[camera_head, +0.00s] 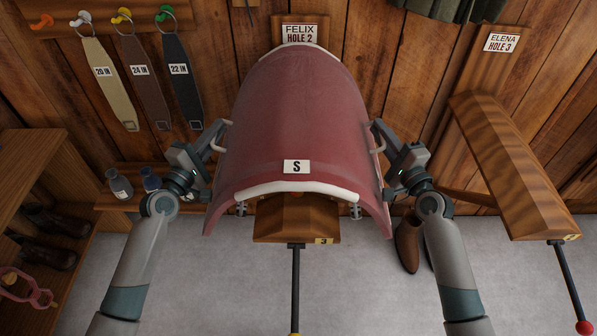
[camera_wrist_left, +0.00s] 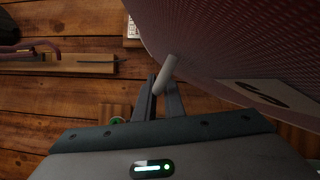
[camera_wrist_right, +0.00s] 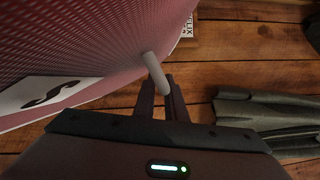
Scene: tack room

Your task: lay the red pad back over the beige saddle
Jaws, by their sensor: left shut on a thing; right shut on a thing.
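The red pad (camera_head: 290,115), with pale trim and a white tag marked S, is arched over a wooden rack arm (camera_head: 297,222) under the sign FELIX HOLE 2. I cannot tell whether it rests on anything. No beige saddle shows; the pad hides what is beneath it. My left gripper (camera_head: 213,146) is shut on a pale loop (camera_wrist_left: 168,68) at the pad's left side. My right gripper (camera_head: 379,141) is shut on the matching loop (camera_wrist_right: 154,66) at its right side.
An empty wooden rack arm (camera_head: 510,165) under ELENA HOLE 3 juts out at the right. Straps (camera_head: 143,80) hang from hooks at the upper left. Bottles (camera_head: 119,184) stand on a low shelf at the left. A brown boot (camera_head: 407,246) is on the floor by my right arm.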

